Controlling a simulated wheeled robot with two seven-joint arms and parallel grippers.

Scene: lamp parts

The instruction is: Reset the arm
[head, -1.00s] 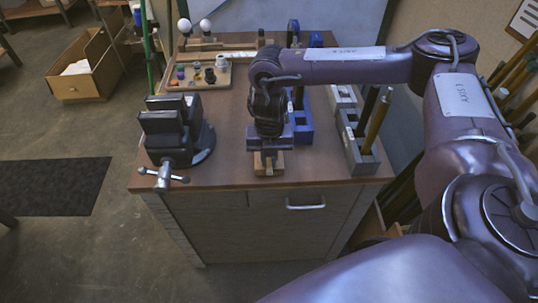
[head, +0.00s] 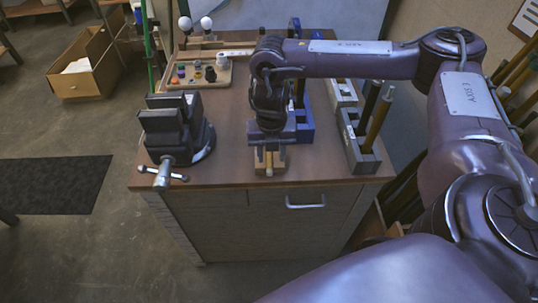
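My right arm reaches in from the right across the workbench, with its wrist hanging down over the bench's front middle. My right gripper (head: 269,160) points down just above a small wooden block (head: 269,169) at the front edge of the bench top. Its fingers look apart, one on each side of the block's upper part; I cannot tell whether they touch it. The wrist hides part of the blue bin behind it. My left gripper is not in view.
A dark vise (head: 177,132) stands on the bench (head: 228,170) at left. A blue bin (head: 305,122) and a grey holder (head: 357,150) with upright tools stand at right. A tray of small parts (head: 196,75) and two white bulbs (head: 206,23) are at the back.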

